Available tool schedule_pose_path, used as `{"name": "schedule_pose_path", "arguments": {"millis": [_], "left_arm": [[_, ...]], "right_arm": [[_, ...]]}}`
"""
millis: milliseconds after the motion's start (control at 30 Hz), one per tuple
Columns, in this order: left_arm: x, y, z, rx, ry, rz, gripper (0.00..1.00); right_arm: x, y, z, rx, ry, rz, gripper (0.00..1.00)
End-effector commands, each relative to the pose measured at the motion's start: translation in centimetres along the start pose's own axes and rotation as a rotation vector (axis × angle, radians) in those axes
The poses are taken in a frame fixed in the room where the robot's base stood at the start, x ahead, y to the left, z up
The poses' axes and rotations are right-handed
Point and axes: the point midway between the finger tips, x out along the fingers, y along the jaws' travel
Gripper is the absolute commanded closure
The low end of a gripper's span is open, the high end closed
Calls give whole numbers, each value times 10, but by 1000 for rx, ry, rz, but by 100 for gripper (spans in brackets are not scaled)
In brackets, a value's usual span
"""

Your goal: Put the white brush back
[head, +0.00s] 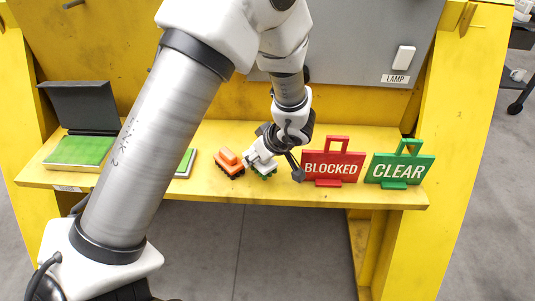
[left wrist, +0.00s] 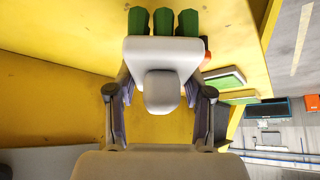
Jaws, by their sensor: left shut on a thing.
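The white brush (left wrist: 165,58), with green bristles, fills the upper middle of the left wrist view. My left gripper (left wrist: 160,97) is shut on it, one finger on each side. In the head view, my left gripper (head: 268,143) is low over the yellow shelf, with the white brush (head: 259,163) under it and partly hidden. The bristles are at or just above the shelf; I cannot tell whether they touch. An orange brush (head: 229,161) with dark bristles stands just left of it. My right gripper is not in view.
A red BLOCKED sign (head: 333,167) stands close right of the gripper, with a green CLEAR sign (head: 400,169) beyond it. An open dark case with a green pad (head: 82,151) is at the left of the yellow shelf (head: 290,197). A LAMP switch (head: 404,58) is on the grey panel.

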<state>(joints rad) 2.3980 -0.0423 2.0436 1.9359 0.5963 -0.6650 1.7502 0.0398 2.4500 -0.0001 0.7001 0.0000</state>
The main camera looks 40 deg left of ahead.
Motion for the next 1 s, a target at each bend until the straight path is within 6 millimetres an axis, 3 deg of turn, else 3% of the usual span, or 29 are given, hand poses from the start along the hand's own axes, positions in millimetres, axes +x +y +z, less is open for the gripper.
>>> {"name": "schedule_pose_path", "arguments": {"millis": [100, 300, 500, 867, 900, 933, 1000], "left_arm": [[2, 21, -2, 0, 1, 1, 100], [5, 41, -3, -1, 0, 1, 100], [35, 40, 17, 3, 0, -2, 100], [38, 41, 19, 1, 1, 0, 100], [38, 41, 19, 1, 1, 1, 38], [38, 41, 19, 1, 1, 1, 28], [38, 41, 19, 0, 1, 0, 24]], "right_arm": [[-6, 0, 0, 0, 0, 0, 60], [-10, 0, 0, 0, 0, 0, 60], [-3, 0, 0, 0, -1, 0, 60], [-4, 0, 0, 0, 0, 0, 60], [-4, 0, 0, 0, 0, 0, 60], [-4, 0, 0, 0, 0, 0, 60], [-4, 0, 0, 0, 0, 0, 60]]}}
